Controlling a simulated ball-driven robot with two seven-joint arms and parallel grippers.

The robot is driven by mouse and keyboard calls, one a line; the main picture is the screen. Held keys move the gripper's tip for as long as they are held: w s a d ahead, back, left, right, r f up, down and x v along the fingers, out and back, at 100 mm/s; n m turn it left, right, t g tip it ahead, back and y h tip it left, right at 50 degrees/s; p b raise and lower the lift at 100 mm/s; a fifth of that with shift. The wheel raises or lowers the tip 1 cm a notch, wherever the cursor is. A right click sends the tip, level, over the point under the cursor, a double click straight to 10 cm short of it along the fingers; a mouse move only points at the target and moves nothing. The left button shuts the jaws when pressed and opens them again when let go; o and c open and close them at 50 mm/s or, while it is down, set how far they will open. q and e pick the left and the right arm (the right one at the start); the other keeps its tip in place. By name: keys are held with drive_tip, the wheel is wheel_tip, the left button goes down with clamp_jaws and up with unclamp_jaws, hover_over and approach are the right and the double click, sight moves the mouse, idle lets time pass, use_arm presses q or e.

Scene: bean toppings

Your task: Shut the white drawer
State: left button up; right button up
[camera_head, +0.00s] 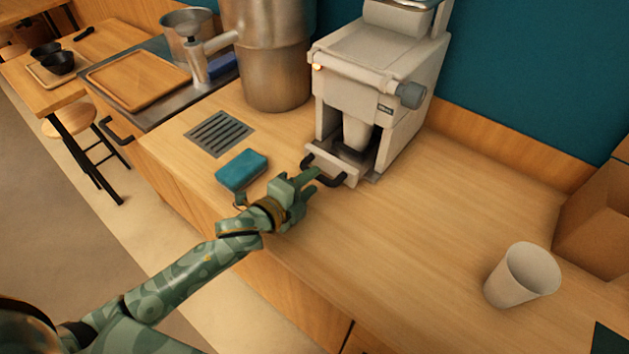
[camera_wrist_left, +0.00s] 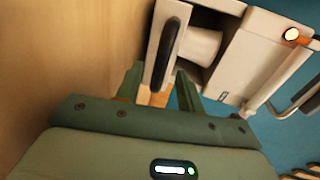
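The white drawer (camera_head: 333,171) sits low in the front of a white machine (camera_head: 372,75) and is pulled out a little. Its front carries a black bar handle (camera_head: 322,178), which also shows in the left wrist view (camera_wrist_left: 166,52). My left gripper (camera_head: 309,180) is at the left end of this handle, low over the counter. In the left wrist view its two fingers (camera_wrist_left: 159,82) are apart, with the near end of the handle between them; I cannot tell whether they touch it. My right gripper is out of view.
A blue sponge (camera_head: 242,169) lies left of my left gripper, near a drain grate (camera_head: 219,133). A large metal container (camera_head: 268,60) stands left of the machine. A white cup (camera_head: 522,275) stands at right, before a cardboard box (camera_head: 600,215). The counter between is clear.

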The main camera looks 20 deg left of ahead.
sight(329, 165)
use_arm(q)
drive_tip(key=shift+x, duration=1.05)
clamp_jaws()
drive_tip(key=shift+r+x, duration=0.2)
drive_tip(key=shift+x, duration=0.85)
drive_tip(key=shift+r+x, duration=0.25)
drive_tip(key=shift+x, duration=0.8)
drive_tip(key=shift+w, duration=0.1)
drive_tip(key=shift+c, duration=1.9)
unclamp_jaws()
drive_tip(key=shift+r, duration=0.1)
drive_tip(key=o, duration=0.4)
drive_tip(key=shift+w, duration=0.15)
